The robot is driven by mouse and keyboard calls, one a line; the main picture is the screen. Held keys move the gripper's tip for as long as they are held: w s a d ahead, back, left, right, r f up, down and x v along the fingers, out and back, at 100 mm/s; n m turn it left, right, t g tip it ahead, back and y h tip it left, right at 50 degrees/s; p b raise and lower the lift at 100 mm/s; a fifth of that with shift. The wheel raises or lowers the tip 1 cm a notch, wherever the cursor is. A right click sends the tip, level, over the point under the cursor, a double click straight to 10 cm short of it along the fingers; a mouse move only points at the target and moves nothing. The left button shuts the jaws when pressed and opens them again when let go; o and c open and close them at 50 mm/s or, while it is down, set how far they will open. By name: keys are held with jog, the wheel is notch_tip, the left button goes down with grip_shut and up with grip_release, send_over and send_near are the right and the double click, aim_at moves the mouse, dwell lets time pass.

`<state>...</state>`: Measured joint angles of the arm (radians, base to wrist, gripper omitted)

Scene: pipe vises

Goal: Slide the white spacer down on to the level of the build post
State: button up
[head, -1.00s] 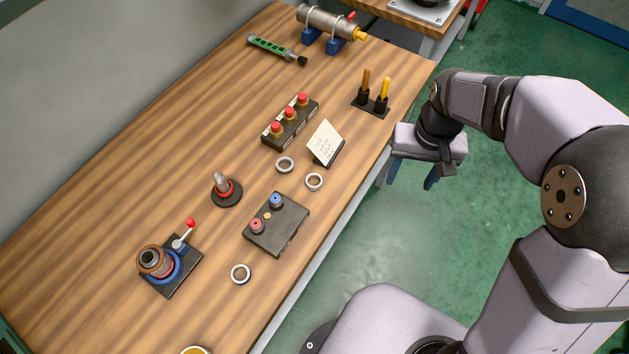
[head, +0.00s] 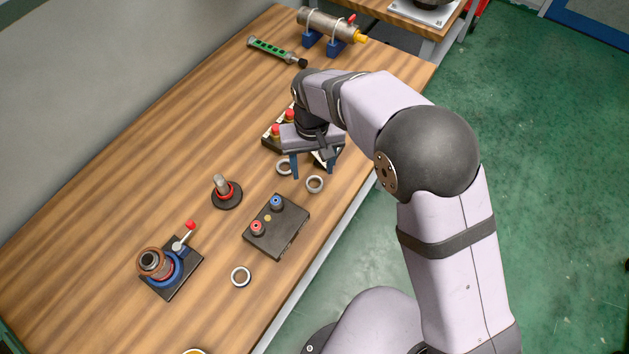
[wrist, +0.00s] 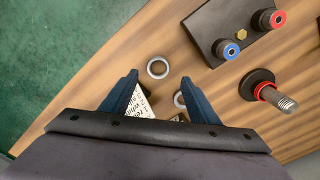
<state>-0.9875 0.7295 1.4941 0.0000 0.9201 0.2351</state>
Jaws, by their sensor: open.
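In the head view, one ring (head: 285,167) is by the gripper's left finger, another ring (head: 315,184) is just in front, and a third ring (head: 240,276) is nearer the front. My gripper (head: 314,166) is open and empty above the table, near the two rings.
A black box with red and blue knobs (head: 276,226) stands beside the post. A vise-like fixture with stacked rings and a red-tipped lever (head: 160,266) is at front left. A note card (wrist: 137,104) and a red-button box (head: 270,138) are under my arm.

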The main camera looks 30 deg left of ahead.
aim_at(315, 185)
jog(key=shift+d+f+p, duration=0.15)
jog(key=shift+f+p, duration=0.3)
jog(key=shift+d+f+p, duration=0.1)
jog(key=shift+f+p, duration=0.8)
jog(key=shift+f, duration=1.3)
jog(key=c, duration=1.1)
jog(key=shift+r, duration=0.1)
